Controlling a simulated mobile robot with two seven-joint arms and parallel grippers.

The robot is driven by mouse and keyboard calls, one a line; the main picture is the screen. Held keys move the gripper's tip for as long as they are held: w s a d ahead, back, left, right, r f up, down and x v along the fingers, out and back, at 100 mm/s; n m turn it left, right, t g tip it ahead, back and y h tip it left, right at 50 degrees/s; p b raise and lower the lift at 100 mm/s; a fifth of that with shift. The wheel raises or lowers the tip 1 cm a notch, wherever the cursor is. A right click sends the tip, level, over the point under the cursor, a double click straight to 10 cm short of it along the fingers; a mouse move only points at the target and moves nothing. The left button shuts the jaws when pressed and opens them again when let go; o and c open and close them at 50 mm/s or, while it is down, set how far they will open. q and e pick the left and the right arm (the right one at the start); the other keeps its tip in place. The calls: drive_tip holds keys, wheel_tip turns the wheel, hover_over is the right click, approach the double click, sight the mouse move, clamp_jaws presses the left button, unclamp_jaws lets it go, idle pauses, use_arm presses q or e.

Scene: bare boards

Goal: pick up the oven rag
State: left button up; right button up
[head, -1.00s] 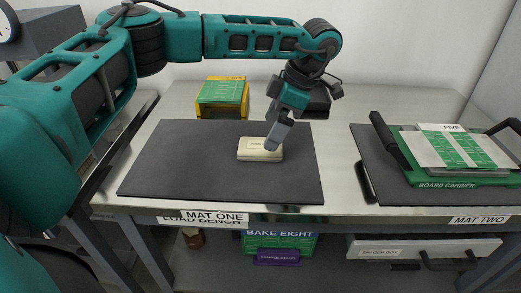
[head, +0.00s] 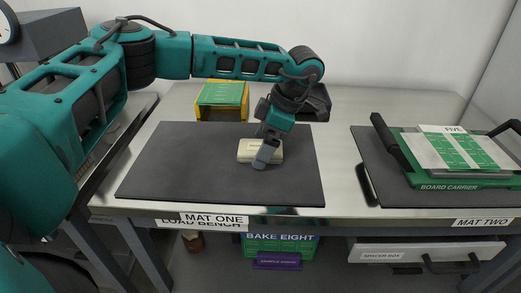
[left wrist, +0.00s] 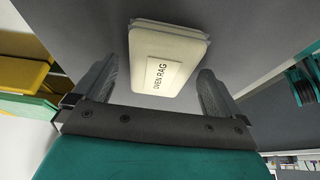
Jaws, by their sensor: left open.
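The oven rag (head: 247,152) is a cream, block-shaped folded piece lying on the dark mat labelled MAT ONE (head: 180,165). In the left wrist view the oven rag (left wrist: 165,58) shows its printed label and lies ahead of and between the two grey fingers. My left gripper (head: 262,160) is above the mat at the rag's right front part in the head view, covering some of it. In the left wrist view my left gripper (left wrist: 158,88) is open, with nothing held. I cannot tell if the fingers touch the rag. My right gripper is not in view.
A yellow rack with green boards (head: 221,98) and a dark tray (head: 317,103) stand behind the mat. A green board carrier (head: 462,183) sits on MAT TWO at right. Bare steel bench lies between the mats. Below are a green BAKE EIGHT box (head: 280,246) and a drawer (head: 425,250).

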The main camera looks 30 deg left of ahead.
use_arm(q)
drive_tip(key=shift+f, duration=0.1)
idle(0.3)
drive_tip(key=c, duration=1.1)
drive_tip(key=shift+r, duration=0.4)
wheel_tip(320, 180, up, 20)
drive_tip(key=p, duration=0.4)
drive_tip(key=shift+f+p, duration=0.1)
drive_tip(key=shift+p, duration=0.3)
